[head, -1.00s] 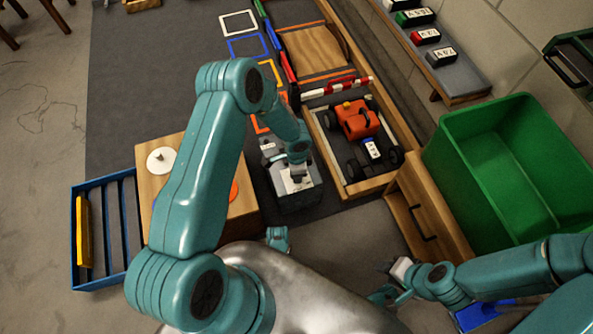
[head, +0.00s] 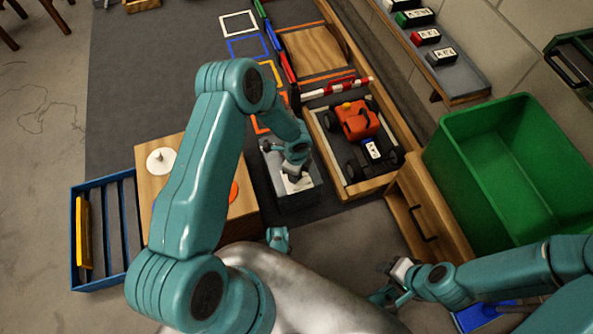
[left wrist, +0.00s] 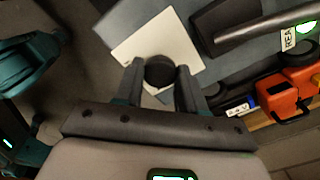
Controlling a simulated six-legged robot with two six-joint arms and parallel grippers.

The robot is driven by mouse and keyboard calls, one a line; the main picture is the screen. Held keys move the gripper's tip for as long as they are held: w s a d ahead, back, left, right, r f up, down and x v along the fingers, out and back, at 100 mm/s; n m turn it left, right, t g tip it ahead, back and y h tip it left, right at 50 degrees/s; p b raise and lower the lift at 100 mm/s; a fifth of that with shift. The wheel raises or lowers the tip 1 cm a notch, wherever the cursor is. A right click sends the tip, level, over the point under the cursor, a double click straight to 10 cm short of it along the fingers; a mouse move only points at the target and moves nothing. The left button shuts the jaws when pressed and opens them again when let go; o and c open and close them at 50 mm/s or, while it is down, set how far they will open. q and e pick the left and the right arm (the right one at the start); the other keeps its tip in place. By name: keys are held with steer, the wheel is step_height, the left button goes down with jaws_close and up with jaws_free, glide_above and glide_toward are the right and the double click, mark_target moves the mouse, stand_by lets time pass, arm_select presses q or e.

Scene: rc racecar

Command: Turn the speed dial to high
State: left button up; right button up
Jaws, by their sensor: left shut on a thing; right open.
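The speed dial is a round black knob (left wrist: 160,70) on a white plate (left wrist: 150,42), seen in the left wrist view. The plate also shows in the head view (head: 297,185), on top of a grey control box (head: 297,204). My left gripper (left wrist: 159,80) is shut on the knob, with one finger on each side. In the head view, my left gripper (head: 293,175) hides the knob. The dial's marks cannot be read. My right gripper (head: 390,270) is open and empty at lower right, away from the box.
An orange racecar (head: 357,121) sits in a wooden bay right of the control box. In the left wrist view, a dark bar (left wrist: 265,22) lies close beside the plate. A green bin (head: 500,130) stands at right, and a wooden block (head: 230,205) stands left of the box.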

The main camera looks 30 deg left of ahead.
arm_select(q)
steer(key=shift+d, duration=0.1)
stand_by(0.3)
steer(key=o, duration=1.1)
steer(key=shift+c, duration=0.2)
steer(key=shift+r, duration=0.15)
step_height(320, 180, up, 16)
steer(key=p, duration=0.6)
steer(key=shift+p, duration=0.35)
steer(key=s+d+f+n+h, duration=0.1)
steer(key=s+d+n+h, duration=0.1)
steer(key=s+d+n, duration=0.55)
steer(key=s+d+f+n+h, duration=0.15)
steer(key=s+d+n, duration=0.25)
steer(key=s+n, duration=0.65)
step_height(320, 180, up, 26)
steer(key=n+p, duration=0.1)
steer(key=p, duration=2.5)
steer(key=shift+a+r, duration=0.2)
steer(key=shift+a, duration=0.1)
